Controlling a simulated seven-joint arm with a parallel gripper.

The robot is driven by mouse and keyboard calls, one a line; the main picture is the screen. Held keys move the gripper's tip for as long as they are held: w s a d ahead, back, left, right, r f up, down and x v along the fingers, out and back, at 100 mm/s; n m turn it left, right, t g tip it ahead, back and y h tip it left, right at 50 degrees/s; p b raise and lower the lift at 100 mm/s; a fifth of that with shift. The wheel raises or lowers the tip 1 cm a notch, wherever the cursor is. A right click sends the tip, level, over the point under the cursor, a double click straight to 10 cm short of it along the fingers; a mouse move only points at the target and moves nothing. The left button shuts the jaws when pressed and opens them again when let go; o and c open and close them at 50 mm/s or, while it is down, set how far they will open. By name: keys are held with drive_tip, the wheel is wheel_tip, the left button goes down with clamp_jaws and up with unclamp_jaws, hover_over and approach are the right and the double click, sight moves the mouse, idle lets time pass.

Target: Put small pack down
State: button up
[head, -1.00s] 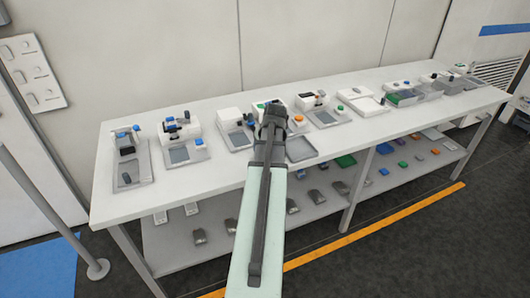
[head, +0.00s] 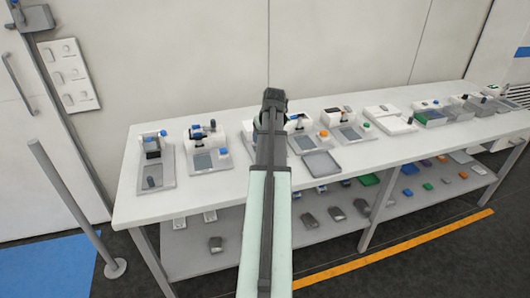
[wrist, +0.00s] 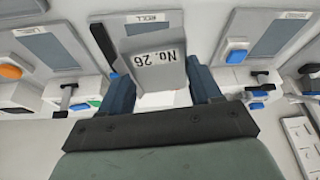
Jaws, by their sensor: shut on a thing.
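The small pack (wrist: 157,60) is a grey block marked "No. 26", which reads upside down in the wrist view. My gripper (wrist: 163,82) is shut on it, with one dark blue finger at each side. In the head view my gripper (head: 273,98) shows from behind, above the back part of the white bench (head: 200,187). The pack is hidden there by my gripper and arm. I cannot tell from these views how high the pack is above the bench top.
Several white and grey devices with trays stand along the bench, including one with blue parts (head: 208,150) left of my arm. An empty grey tray (head: 321,163) lies right of it. The lower shelf (head: 190,255) holds grey packs. A post (head: 75,205) stands at left.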

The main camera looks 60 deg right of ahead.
drive_tip(key=w+d, duration=0.3)
drive_tip(key=d, duration=0.2)
drive_tip(key=shift+m, duration=0.8)
drive_tip(key=shift+d+f, duration=0.1)
drive_tip(key=shift+f, duration=4.45)
drive_tip(key=shift+f, duration=0.15)
drive_tip(key=o, duration=1.2)
drive_tip(key=shift+c, duration=0.2)
drive_tip(key=v, duration=1.2)
drive_tip(key=shift+w+a, duration=0.2)
